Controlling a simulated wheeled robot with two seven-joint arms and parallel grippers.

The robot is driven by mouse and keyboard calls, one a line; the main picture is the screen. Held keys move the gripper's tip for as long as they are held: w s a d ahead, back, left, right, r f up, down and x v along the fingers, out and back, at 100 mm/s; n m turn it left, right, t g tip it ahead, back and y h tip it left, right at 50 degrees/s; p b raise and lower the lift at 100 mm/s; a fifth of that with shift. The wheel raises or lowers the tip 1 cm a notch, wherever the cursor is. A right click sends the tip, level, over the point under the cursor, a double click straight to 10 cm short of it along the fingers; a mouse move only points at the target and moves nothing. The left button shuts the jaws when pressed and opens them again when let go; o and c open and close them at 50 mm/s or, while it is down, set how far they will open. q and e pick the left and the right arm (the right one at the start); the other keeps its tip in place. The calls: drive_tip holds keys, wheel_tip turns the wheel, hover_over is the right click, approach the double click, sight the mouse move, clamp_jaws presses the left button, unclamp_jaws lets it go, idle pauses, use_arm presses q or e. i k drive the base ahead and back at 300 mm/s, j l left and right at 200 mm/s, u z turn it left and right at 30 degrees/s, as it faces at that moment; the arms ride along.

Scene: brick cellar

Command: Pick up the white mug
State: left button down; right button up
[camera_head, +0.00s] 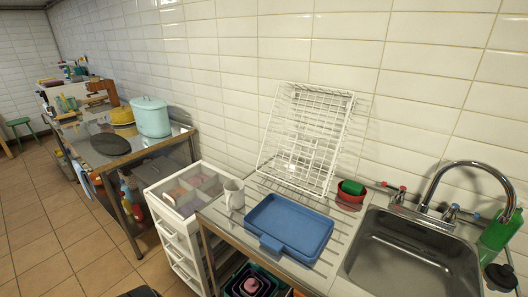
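Nothing is holding the mug. Neither of my grippers shows in the head view.
A white wire rack (306,140) leans on the tiled wall behind the tray. A red dish (350,198) with a green item (353,187) lies right of it, then a sink (412,256) with a tap. A white drawer unit (177,228) stands left of the counter.

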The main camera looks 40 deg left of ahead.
sight(233, 189)
drive_tip(key=u, duration=1.7)
drive_tip(key=i+j+z, duration=0.1)
drive_tip(key=j+z, duration=0.2)
drive_tip(key=z, duration=0.2)
drive_tip(key=i+j+z, duration=0.1)
drive_tip(key=j+z, duration=0.25)
drive_tip(key=z, duration=0.15)
drive_tip(key=j+z, duration=0.45)
drive_tip(key=l, duration=0.1)
